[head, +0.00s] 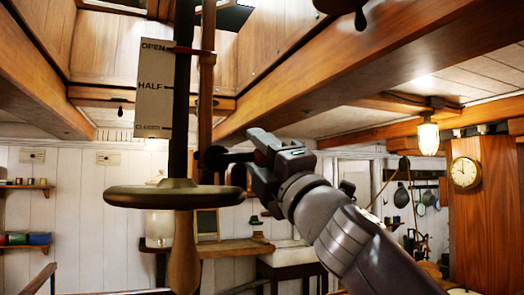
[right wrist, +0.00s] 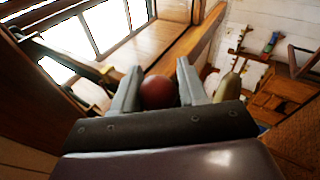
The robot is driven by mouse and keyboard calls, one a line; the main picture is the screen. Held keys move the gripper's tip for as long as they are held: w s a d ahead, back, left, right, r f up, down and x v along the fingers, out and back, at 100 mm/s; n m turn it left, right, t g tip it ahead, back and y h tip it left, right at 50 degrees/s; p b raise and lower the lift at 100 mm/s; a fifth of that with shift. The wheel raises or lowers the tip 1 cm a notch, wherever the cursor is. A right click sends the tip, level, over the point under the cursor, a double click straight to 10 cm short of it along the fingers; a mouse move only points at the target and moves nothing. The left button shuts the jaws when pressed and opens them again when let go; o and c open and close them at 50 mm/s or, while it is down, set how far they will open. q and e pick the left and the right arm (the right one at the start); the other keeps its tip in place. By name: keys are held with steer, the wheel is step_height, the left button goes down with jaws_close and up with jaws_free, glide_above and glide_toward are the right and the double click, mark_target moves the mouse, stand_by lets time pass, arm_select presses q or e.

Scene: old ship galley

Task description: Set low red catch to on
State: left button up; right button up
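A round red knob (right wrist: 158,92) shows in the right wrist view between the two fingers of my right gripper (right wrist: 158,85). The fingers sit on both sides of it and seem to touch it, with no clear gap. In the head view my right gripper (head: 262,160) reaches up from the lower right, and the red knob is mostly hidden in it. A short dark rod with a round dark end (head: 215,157) runs left from the gripper. No on or off marking for the catch can be read. My left gripper is not in view.
A hanging dark pole with a round brass-coloured plate (head: 165,197) stands close left of the gripper. A scale board (head: 152,88) reads OPEN, HALF and CLOSED. Wooden beams run overhead. A lamp (head: 428,135) and a clock (head: 465,172) are at the right.

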steer(key=shift+o, duration=1.2)
steer(key=shift+w+a+f, duration=0.1)
steer(key=shift+w, duration=0.15)
steer(key=shift+w+a, duration=0.15)
steer(key=b+v, duration=0.5)
steer(key=v, duration=0.7)
steer(key=shift+s+h+b, duration=0.25)
steer(key=shift+h+b, duration=0.05)
steer(key=shift+b, duration=0.05)
steer(key=shift+f, duration=0.15)
